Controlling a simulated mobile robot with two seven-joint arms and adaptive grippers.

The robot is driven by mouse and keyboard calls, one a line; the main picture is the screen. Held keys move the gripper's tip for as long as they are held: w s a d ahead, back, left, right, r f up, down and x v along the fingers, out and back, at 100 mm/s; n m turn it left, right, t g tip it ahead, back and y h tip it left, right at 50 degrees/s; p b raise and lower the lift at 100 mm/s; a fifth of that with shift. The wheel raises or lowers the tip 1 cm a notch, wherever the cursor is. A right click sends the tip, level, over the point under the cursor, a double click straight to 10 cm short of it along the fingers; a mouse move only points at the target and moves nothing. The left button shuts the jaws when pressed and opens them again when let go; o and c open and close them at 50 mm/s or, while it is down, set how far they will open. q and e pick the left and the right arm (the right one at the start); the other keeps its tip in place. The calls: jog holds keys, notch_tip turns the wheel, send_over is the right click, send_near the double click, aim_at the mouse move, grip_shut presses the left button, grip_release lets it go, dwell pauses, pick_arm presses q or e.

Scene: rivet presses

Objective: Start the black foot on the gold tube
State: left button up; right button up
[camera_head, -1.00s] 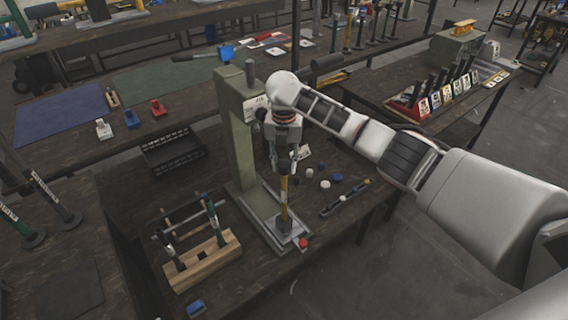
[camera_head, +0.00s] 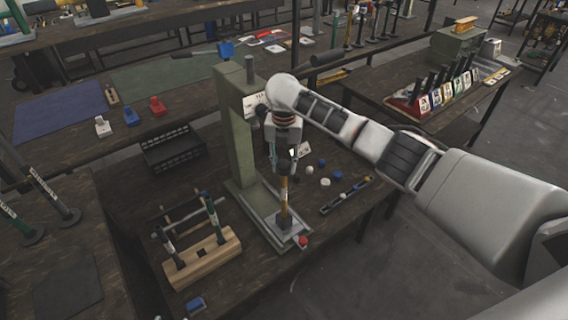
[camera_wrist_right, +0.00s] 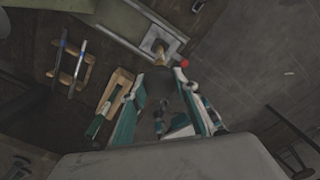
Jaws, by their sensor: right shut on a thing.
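The gold tube (camera_head: 284,202) stands upright on the base plate of the green press (camera_head: 234,130). In the right wrist view the gold tube (camera_wrist_right: 158,46) shows end-on beyond the fingers. My right gripper (camera_head: 284,172) points down right above the tube, in line with it. Its fingers are shut on a dark piece, which I take to be the black foot (camera_wrist_right: 151,83). In the head view the fingers mostly hide the foot. I cannot tell whether its lower end is around the tube's top or only touching it. My left gripper is not in view.
A wooden rack (camera_head: 203,258) with rods stands left of the press. A black crate (camera_head: 172,150) sits behind it. Round caps (camera_head: 325,182) and a narrow strip tray (camera_head: 346,196) lie to the right. A red knob (camera_head: 303,241) is at the press base's front corner.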

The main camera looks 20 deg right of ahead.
aim_at(284, 163)
jog(key=shift+f, duration=0.35)
jog(key=o, duration=1)
jog(key=shift+r, duration=3.8)
jog(key=shift+f, duration=0.1)
